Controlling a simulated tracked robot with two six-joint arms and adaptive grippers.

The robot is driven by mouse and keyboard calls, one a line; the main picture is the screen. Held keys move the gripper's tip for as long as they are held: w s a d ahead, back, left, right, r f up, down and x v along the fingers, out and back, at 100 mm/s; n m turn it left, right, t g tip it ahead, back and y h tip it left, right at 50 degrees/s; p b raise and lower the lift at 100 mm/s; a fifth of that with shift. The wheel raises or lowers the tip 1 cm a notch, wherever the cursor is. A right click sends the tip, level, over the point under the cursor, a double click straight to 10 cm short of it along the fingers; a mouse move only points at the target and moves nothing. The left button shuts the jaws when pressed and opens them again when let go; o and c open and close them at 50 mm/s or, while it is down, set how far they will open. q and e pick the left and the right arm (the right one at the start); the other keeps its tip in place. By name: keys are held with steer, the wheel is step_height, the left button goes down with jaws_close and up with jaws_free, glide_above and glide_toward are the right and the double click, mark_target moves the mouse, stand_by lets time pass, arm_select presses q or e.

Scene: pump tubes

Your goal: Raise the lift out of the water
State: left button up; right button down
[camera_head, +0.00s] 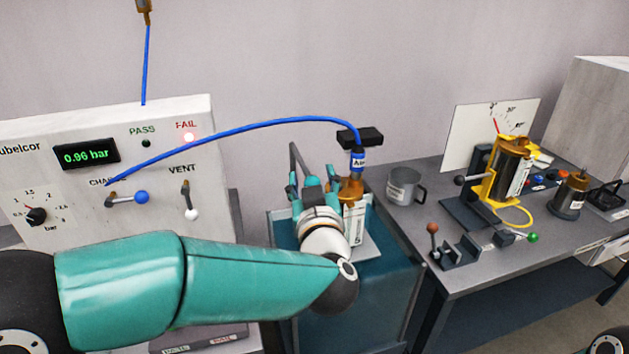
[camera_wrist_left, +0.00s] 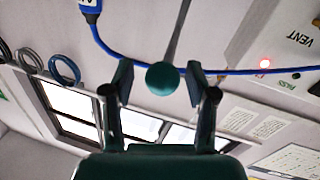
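The water tank (camera_head: 385,290) stands in the middle of the head view, with teal water behind clear walls. A pale plate (camera_head: 369,248), apparently the lift's platform, shows at the tank; I cannot tell its height against the water. An amber-bodied part (camera_head: 350,188) with a white label stands over it, under a black clamp and blue hose fitting. My left gripper (camera_head: 312,190) is at the tank's left side, beside a grey lever rod (camera_head: 298,162). In the left wrist view, the lever's green ball knob (camera_wrist_left: 162,78) sits between the open fingers (camera_wrist_left: 159,82), with gaps on both sides. My right gripper is out of view.
The blue hose (camera_head: 240,124) arches from the test panel (camera_head: 90,190) to the fitting above the tank. The panel reads 0.96 bar, with its FAIL lamp red. A grey mug (camera_head: 404,187) and a yellow tilting fixture (camera_head: 503,178) stand on the right bench (camera_head: 470,270).

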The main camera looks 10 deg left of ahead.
arm_select(q)
steer(key=shift+f, duration=0.15)
steer(key=shift+s+d, duration=0.2)
steer(key=shift+s, duration=0.25)
steer(key=v, duration=1.1)
